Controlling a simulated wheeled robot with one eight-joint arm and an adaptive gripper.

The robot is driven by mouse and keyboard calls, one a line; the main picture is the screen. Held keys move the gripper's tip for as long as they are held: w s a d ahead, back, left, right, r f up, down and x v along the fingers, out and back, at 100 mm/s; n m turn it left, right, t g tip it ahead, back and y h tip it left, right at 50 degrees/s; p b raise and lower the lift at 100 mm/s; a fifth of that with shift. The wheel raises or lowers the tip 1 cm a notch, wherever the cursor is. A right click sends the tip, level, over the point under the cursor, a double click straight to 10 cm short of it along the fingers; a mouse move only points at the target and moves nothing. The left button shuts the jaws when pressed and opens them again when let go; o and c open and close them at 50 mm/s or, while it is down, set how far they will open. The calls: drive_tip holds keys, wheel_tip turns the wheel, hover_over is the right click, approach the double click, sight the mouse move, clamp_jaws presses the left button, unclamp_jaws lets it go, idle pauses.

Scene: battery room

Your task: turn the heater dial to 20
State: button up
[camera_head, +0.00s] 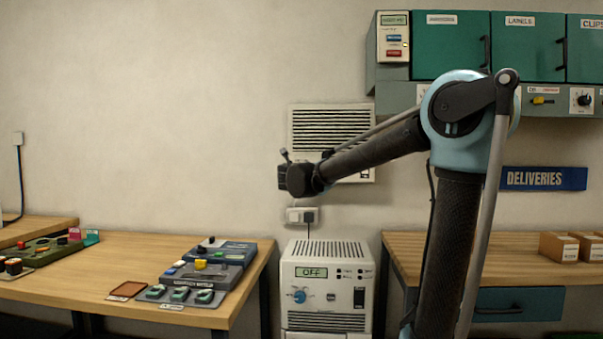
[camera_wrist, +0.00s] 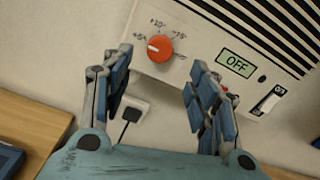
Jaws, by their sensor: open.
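The wall unit (camera_head: 332,112) has a vent grille and hangs partly behind my arm. In the wrist view its orange-red dial (camera_wrist: 159,48) has a white mark at its left side, toward the leftmost printed number. The small numbers around it are hard to read. A display (camera_wrist: 237,63) beside the dial reads OFF, and a white rocker switch (camera_wrist: 268,100) sits further right. My gripper (camera_wrist: 160,62) is open and empty, with the dial appearing between its fingers. In the head view my gripper (camera_head: 297,178) is in front of the wall unit's lower left; contact with the dial is not visible.
A wall socket with a plug (camera_head: 302,216) is below the wall unit. A floor unit (camera_head: 327,290) with a blue dial and OFF display stands between two wooden tables. The left table (camera_head: 240,300) holds several devices. Teal cabinets (camera_head: 450,45) hang upper right.

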drive_tip(key=w, duration=0.8)
drive_tip(key=shift+w+d, duration=0.15)
drive_tip(key=shift+w, duration=0.15)
drive_tip(key=c, duration=1.1)
